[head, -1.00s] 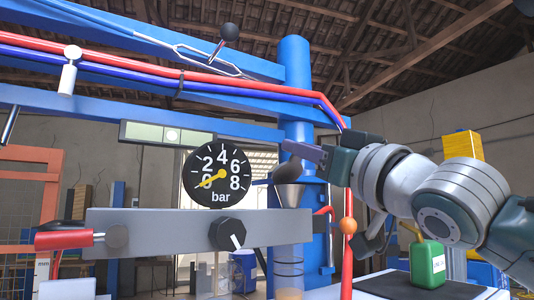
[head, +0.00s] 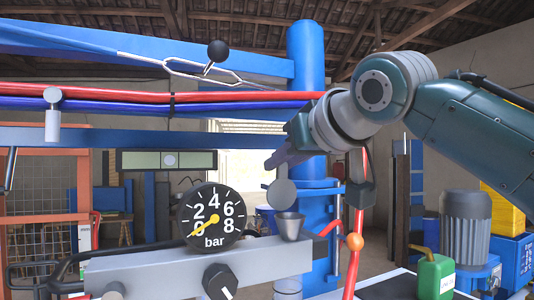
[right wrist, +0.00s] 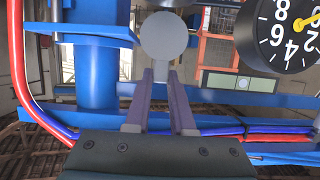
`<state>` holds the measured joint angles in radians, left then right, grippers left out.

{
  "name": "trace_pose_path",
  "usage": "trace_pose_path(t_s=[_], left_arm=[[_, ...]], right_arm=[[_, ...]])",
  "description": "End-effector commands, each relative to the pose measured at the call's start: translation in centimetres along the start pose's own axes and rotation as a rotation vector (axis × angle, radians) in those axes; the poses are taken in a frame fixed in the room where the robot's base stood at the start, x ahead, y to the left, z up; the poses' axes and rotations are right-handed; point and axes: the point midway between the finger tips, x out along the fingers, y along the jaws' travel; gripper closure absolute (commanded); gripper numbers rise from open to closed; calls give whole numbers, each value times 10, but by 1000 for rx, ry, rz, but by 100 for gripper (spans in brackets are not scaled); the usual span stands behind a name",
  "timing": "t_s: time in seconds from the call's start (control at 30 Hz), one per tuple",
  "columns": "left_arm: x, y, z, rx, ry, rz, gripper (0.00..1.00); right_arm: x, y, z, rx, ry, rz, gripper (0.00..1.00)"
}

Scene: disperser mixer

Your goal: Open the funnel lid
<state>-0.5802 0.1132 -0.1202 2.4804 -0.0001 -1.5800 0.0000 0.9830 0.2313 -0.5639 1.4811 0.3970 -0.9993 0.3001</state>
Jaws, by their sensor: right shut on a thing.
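The funnel (head: 290,226) is a small grey metal cup at the right end of the grey bar in the head view. The funnel lid (head: 282,193) is a grey round disc, raised above the funnel's mouth with its face turned toward the head camera. It also shows in the right wrist view as a pale disc (right wrist: 164,37) just beyond the fingertips. My right gripper (head: 279,163) comes in from the upper right and is shut on the lid at its upper edge. The fingers (right wrist: 161,76) lie close together there. My left gripper is not in view.
A black pressure gauge (head: 212,216) stands left of the funnel, above a grey bar (head: 160,272) with a black knob (head: 218,281). A blue column (head: 306,65) rises behind my right gripper. Red and blue hoses (head: 200,98) run across. A green canister (head: 434,275) stands at lower right.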

Motion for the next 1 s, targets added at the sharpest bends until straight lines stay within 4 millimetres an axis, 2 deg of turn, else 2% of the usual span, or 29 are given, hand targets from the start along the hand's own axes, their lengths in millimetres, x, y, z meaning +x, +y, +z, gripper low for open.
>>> trace_pose_path(t_s=[0.03,0.3,0.73,0.77,1.0], left_arm=[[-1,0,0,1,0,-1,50],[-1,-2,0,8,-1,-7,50],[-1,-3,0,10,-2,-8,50],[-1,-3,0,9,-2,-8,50],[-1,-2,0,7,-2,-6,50]], right_arm=[[0,-1,-7,-1,-4,-1,100],[6,-1,-7,-1,-68,-1,100],[6,-1,-7,-1,-76,-1,100],[6,-1,-7,-1,-76,-1,77],[7,0,-5,-1,-82,0,50]])
